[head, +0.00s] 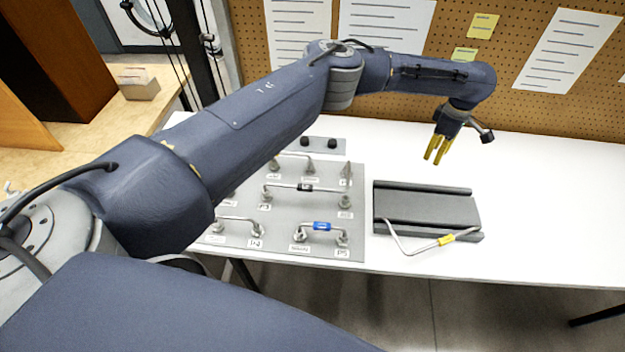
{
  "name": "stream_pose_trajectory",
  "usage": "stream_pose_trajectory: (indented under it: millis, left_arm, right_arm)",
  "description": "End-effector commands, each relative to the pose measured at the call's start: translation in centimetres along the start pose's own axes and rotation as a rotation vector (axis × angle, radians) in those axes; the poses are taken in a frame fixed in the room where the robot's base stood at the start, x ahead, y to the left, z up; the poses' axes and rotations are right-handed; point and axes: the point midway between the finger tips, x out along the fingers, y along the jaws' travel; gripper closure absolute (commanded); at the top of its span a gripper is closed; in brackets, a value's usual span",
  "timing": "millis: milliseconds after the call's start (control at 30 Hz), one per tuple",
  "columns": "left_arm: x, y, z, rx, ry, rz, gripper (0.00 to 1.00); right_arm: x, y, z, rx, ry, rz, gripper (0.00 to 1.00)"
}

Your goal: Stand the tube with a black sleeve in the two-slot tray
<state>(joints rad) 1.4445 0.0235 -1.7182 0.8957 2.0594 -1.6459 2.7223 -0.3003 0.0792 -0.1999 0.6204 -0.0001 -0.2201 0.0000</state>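The tube with a black sleeve (288,187) spans two fittings on the grey panel (357,216). It is in the middle row, and part of the panel is hidden behind my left arm. The dark grey two-slot tray (425,208) lies on the white table right of the panel. A bent tube with a yellow sleeve (446,240) lies across the tray's front side. My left gripper (432,160) points down above the table behind the tray, away from both tubes. Its two yellow fingers are a little apart, with nothing seen between them. My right gripper is not in view.
A tube with a blue sleeve (322,227) sits on fittings in the panel's front row. Another tube is left of it, and more fittings are behind. A pegboard wall (490,70) with paper sheets stands at the back. The white table (550,215) is clear right of the tray.

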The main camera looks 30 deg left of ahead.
Motion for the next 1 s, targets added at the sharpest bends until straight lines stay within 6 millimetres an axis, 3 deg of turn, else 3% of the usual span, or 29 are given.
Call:
stream_pose_trajectory:
  millis: [1000]
  left_arm:
    - [0.1,-12.9,-10.3,1.083,-0.003,0.001,0.70]
  right_arm:
    - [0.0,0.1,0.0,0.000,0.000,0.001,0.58]
